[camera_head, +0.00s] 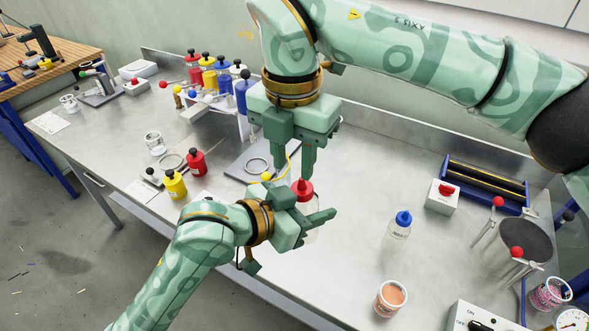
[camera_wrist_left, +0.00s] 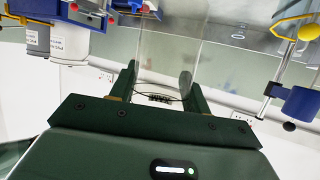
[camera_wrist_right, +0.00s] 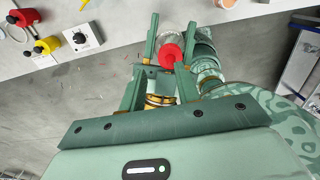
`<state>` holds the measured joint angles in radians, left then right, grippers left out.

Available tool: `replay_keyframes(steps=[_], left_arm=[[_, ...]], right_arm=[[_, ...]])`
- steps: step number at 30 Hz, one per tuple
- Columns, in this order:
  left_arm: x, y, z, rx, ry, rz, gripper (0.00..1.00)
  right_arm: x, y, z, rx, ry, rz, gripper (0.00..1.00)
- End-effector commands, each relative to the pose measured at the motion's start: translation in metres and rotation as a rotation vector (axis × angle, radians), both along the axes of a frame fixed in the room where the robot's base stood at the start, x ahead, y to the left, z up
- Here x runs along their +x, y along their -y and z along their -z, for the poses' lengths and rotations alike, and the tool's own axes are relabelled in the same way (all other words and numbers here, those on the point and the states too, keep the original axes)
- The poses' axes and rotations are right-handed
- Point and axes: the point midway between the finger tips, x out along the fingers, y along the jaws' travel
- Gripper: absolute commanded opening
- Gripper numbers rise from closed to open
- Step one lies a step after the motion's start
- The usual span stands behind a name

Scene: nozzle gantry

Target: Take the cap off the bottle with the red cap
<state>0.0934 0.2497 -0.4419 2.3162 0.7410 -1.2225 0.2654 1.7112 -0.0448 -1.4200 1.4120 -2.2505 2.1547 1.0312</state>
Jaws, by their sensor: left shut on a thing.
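The bottle with the red cap (camera_head: 301,189) stands roughly upright in my left gripper (camera_head: 312,222), whose fingers hide much of its clear body. The left wrist view shows the see-through bottle (camera_wrist_left: 160,75) between those fingers. My left gripper is shut on the bottle, above the bench. My right gripper (camera_head: 294,166) points down just above the cap, fingers apart. In the right wrist view the red cap (camera_wrist_right: 171,54) shows between its fingers, with a gap at the sides; contact is not visible. The cap sits on the bottle.
A clear bottle with a blue cap (camera_head: 398,225) and a cup of orange stuff (camera_head: 390,297) stand to the right. Red (camera_head: 195,162) and yellow (camera_head: 174,185) bottles stand to the left. A rack with several coloured bottles is behind.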

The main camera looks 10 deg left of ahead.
Motion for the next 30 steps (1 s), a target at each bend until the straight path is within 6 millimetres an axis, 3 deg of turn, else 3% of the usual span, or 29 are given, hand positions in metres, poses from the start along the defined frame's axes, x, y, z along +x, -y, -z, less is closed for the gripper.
replay_keyframes(steps=[1,3,10,24,30], left_arm=[[0.0,-0.001,0.001,0.002,-0.001,-0.001,0.0],[0.0,-0.001,0.001,0.003,-0.002,-0.003,0.0],[0.001,-0.002,0.003,0.006,-0.005,-0.005,0.0],[0.001,-0.003,0.003,0.008,-0.006,-0.007,0.0],[0.001,-0.003,0.003,0.008,-0.006,-0.007,0.0]], right_arm=[[0.0,0.0,-0.003,0.0,0.0,0.0,0.32],[0.0,0.0,-0.007,-0.003,0.001,0.0,0.49],[-0.005,0.009,-0.036,-0.054,0.009,0.004,0.49],[-0.004,0.013,0.032,-0.053,0.006,0.003,0.49],[-0.004,0.014,0.042,-0.052,0.008,0.004,0.49]])
